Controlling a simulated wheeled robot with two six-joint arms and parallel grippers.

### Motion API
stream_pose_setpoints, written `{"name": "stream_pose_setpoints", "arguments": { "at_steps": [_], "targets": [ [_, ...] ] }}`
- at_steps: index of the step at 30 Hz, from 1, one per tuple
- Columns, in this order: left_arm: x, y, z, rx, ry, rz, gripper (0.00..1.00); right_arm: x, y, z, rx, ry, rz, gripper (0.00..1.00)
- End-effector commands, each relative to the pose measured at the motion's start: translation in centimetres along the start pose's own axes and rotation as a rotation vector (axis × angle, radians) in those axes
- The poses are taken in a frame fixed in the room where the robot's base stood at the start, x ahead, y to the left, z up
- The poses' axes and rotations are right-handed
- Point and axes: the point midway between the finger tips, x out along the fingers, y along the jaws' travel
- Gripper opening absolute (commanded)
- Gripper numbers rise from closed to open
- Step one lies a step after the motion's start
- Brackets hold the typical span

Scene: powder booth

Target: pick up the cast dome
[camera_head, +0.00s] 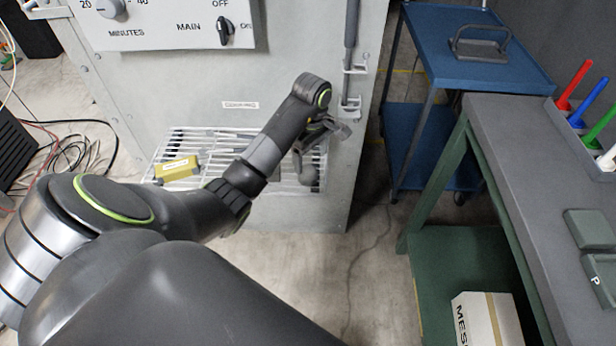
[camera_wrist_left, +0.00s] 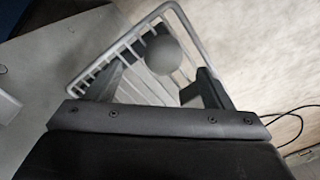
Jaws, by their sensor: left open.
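A wire rack shelf (camera_head: 160,150) is fixed to the front of a pale grey cabinet. A rounded grey piece, which looks like the cast dome (camera_head: 308,176), sits at the right end of the rack. The dome (camera_wrist_left: 163,55) shows as a smooth grey ball shape in the left wrist view. My left gripper (camera_head: 318,140) is over the right end of the rack, just above the dome. In the left wrist view my left gripper (camera_wrist_left: 155,85) has its fingers apart with the dome beyond them. No contact is visible. My right gripper is not in view.
A yellow box (camera_head: 177,168) lies on the rack's left part. A grey rod (camera_head: 351,45) hangs on the cabinet's right edge. A blue cart (camera_head: 480,70) and a green bench with a grey top (camera_head: 510,150) stand to the right. Cables lie on the floor at left.

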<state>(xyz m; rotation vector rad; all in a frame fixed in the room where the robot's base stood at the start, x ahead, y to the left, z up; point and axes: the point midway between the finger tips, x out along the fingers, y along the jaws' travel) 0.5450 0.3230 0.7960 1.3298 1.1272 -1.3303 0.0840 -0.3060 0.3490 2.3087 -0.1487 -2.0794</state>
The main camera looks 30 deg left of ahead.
Motion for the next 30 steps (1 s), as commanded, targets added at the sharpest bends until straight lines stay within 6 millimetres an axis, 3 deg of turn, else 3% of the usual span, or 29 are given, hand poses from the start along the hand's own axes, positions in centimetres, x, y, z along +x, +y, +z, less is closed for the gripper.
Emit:
{"name": "stream_pose_setpoints", "arguments": {
  "at_steps": [3, 8, 15, 23, 30],
  "targets": [
    [1.2, 0.0, 0.0, 0.000, 0.000, 0.000, 0.75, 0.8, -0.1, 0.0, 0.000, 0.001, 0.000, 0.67],
    [2.5, -0.4, -0.3, -0.001, -0.002, -0.004, 0.75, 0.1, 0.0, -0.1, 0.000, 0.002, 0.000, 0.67],
    [5.8, -0.6, -0.6, 0.000, -0.002, -0.002, 0.75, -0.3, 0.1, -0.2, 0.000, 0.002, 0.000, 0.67],
    [6.3, -0.5, -0.6, 0.001, -0.001, 0.001, 0.75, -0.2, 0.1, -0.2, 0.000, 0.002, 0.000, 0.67],
    [6.2, -0.5, -0.6, 0.000, 0.000, 0.001, 0.47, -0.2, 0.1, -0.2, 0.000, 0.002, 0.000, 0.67]
  ]
}}
